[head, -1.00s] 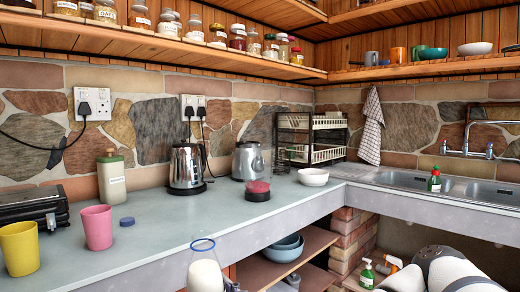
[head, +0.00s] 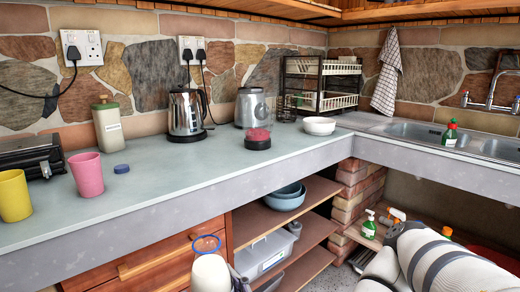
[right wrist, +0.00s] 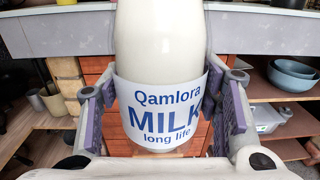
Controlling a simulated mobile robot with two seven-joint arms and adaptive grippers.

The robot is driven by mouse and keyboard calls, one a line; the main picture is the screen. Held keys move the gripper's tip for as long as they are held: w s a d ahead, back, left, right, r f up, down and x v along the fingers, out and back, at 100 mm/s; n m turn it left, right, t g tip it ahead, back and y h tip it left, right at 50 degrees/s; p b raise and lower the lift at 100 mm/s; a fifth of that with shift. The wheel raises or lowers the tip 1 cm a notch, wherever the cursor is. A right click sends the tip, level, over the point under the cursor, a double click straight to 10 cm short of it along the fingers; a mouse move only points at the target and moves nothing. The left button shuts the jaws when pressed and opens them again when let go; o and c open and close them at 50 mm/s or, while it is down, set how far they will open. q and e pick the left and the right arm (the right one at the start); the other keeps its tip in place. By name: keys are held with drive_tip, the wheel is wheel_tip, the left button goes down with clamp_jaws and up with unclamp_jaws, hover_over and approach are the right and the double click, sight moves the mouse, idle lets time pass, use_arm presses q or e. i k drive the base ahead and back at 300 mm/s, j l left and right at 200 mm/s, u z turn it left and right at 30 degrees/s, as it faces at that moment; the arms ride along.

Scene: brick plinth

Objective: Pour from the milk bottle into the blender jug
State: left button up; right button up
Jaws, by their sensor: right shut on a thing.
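The milk bottle (head: 209,272) is white with a clear, blue-rimmed top. It is at the bottom of the head view, in front of the counter and below its top. In the right wrist view its label reads MILK (right wrist: 163,118), and it looks upright. My right gripper (right wrist: 170,95) is shut on it, with a purple-padded finger on each side. The blender jug (head: 257,136), clear with red contents and a dark base, stands on the counter, farther back and to the right of the bottle. My left gripper is not in view.
On the counter (head: 185,182) are a pink cup (head: 87,176), a yellow cup (head: 14,196), a blue lid (head: 121,169), a steel kettle (head: 184,115) and a white bowl (head: 319,126). The counter between the blue lid and the jug is clear. Open shelves (head: 280,215) lie below.

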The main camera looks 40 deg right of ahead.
sight(257, 106)
drive_tip(key=l+u, duration=0.1)
drive_tip(key=l, duration=0.5)
drive_tip(key=l+u, duration=0.1)
drive_tip(key=l, duration=0.45)
drive_tip(key=k+l+u, duration=0.1)
drive_tip(key=l, duration=0.45)
drive_tip(key=k+l+u, duration=0.1)
drive_tip(key=l, duration=0.5)
drive_tip(key=k+l+u, duration=0.1)
drive_tip(key=l, duration=0.45)
